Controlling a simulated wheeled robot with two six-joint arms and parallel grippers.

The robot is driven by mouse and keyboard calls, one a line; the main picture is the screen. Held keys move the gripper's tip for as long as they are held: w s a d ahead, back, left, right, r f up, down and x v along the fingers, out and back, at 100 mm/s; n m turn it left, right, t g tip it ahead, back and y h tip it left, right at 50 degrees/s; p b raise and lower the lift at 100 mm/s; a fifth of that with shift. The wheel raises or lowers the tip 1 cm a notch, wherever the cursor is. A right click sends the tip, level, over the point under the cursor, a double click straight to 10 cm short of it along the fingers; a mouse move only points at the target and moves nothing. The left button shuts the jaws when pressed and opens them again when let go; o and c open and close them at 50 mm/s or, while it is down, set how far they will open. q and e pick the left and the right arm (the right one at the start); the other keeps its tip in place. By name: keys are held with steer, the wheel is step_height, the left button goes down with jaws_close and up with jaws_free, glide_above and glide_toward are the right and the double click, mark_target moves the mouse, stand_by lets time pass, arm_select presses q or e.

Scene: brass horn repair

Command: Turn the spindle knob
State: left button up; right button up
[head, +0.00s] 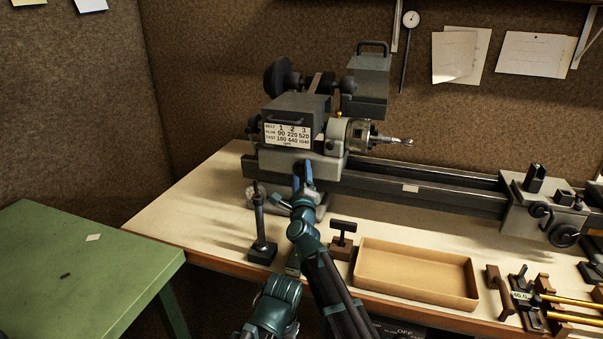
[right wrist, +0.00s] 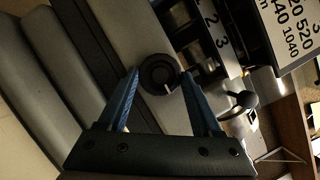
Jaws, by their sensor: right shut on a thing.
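The spindle knob (right wrist: 157,73) is a round black dial with a short white mark, on the grey front face of the lathe headstock (head: 290,161). In the right wrist view it sits between the blue fingertips of my right gripper (head: 303,179), which is shut on its sides. In the head view the gripper meets the headstock's front below the speed chart (head: 287,134), and the knob is hidden behind the fingers.
A black upright post (head: 261,222) stands left of my right arm. A T-handled tool (head: 342,238) and an empty cardboard tray (head: 415,273) lie to the right. The chuck (head: 362,134) holds a bit. A green table (head: 75,260) is at left.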

steer(key=o, duration=1.4)
steer(key=shift+c, duration=0.2)
